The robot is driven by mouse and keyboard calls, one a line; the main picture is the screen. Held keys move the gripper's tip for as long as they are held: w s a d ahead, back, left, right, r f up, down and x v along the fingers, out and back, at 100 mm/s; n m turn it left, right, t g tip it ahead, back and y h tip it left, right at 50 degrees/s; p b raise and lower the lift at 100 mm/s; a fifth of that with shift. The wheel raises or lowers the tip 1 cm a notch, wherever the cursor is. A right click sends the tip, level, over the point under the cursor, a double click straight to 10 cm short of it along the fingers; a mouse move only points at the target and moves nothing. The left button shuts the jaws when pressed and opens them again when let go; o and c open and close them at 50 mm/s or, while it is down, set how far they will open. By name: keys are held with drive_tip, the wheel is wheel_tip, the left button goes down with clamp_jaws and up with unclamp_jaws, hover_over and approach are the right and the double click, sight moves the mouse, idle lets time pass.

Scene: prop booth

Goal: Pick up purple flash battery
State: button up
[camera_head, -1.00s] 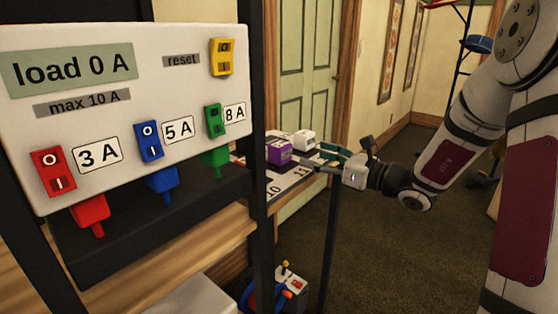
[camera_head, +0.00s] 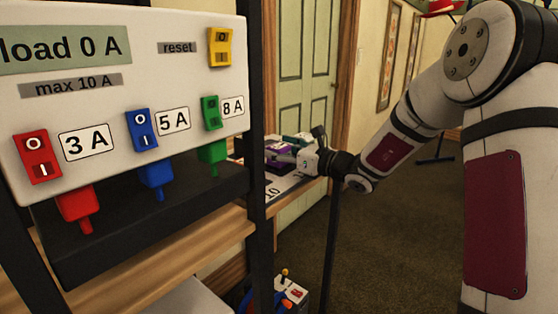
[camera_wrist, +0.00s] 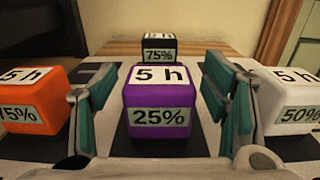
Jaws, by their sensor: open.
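The purple flash battery (camera_wrist: 158,108) is a cube marked "5 h" on top and "25%" on its front. In the wrist view it stands between the two teal-padded fingers of my gripper (camera_wrist: 160,105), with a gap on each side. My gripper is open and level with the cube. In the head view the purple battery (camera_head: 280,155) is partly hidden by my gripper (camera_head: 285,150) at the shelf's far end.
An orange battery (camera_wrist: 32,100) marked 75% stands left, a white one (camera_wrist: 292,100) marked 50% right, and a black one (camera_wrist: 157,48) marked 75% behind. In the head view, the load panel (camera_head: 120,75) and a dark post (camera_head: 262,150) stand to the left.

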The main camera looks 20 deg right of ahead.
sight(280, 146)
drive_tip(key=c, duration=1.5)
drive_tip(key=shift+c, duration=0.2)
drive_tip(key=shift+r, duration=0.1)
drive_tip(key=shift+r, duration=0.45)
drive_tip(key=r+p, duration=0.2)
drive_tip(key=r, duration=0.1)
drive_tip(key=shift+s, duration=0.2)
drive_tip(key=s+d+r+p, duration=0.1)
drive_tip(key=s+d+p, duration=0.2)
drive_tip(key=s, duration=1.1)
drive_tip(key=d, duration=0.2)
drive_tip(key=shift+s+d, duration=0.3)
drive_tip(key=shift+d, duration=0.05)
